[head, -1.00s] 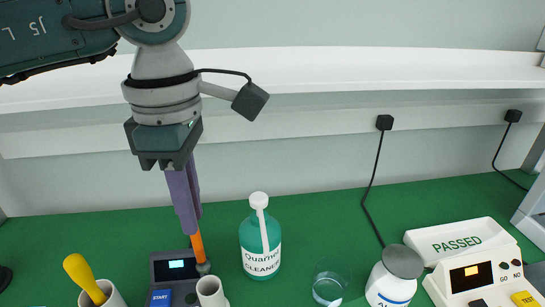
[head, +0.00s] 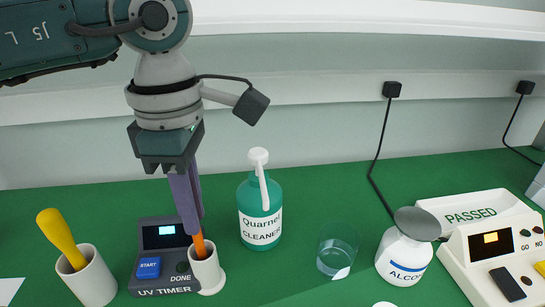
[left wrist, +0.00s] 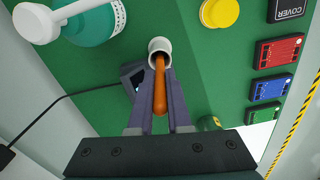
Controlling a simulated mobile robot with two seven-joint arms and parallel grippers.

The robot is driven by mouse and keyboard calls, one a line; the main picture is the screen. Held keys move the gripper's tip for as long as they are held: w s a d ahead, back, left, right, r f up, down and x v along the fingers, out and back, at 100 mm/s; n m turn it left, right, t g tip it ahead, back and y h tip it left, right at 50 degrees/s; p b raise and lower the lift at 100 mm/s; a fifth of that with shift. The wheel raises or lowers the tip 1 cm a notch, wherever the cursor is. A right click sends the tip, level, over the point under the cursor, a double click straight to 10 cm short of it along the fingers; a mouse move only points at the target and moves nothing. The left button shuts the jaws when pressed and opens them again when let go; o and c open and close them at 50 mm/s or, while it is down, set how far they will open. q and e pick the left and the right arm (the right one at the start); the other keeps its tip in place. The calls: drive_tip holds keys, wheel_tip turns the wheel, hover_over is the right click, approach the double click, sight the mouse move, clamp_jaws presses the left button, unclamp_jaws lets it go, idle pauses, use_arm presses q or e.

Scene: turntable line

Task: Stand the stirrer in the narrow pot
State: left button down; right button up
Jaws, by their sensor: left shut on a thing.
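My left gripper (head: 189,229) is shut on the orange handle of the stirrer (head: 200,246), which points down, slightly tilted. The narrow pot (head: 207,273) is a small white cup in front of the UV timer's right side. The stirrer's lower end goes out of sight at the pot's mouth. In the left wrist view the orange handle (left wrist: 160,88) lies between the fingers (left wrist: 161,75) and lines up with the opening of the pot (left wrist: 160,44). Its tip appears inside the opening; how deep I cannot tell. My right gripper is not in view.
A wider white pot (head: 95,281) with a yellow-handled tool (head: 60,234) stands left of the UV timer (head: 162,262). The teal cleaner bottle (head: 260,222) stands behind right. A clear beaker (head: 336,258), an alcohol bottle (head: 404,256) and a white tester (head: 492,262) are farther right.

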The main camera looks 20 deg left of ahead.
use_arm(q)
drive_tip(key=shift+f, duration=0.2)
drive_tip(key=c, duration=0.8)
unclamp_jaws()
wheel_tip(320, 180, up, 10)
drive_tip(key=shift+b, duration=0.35)
idle(0.3)
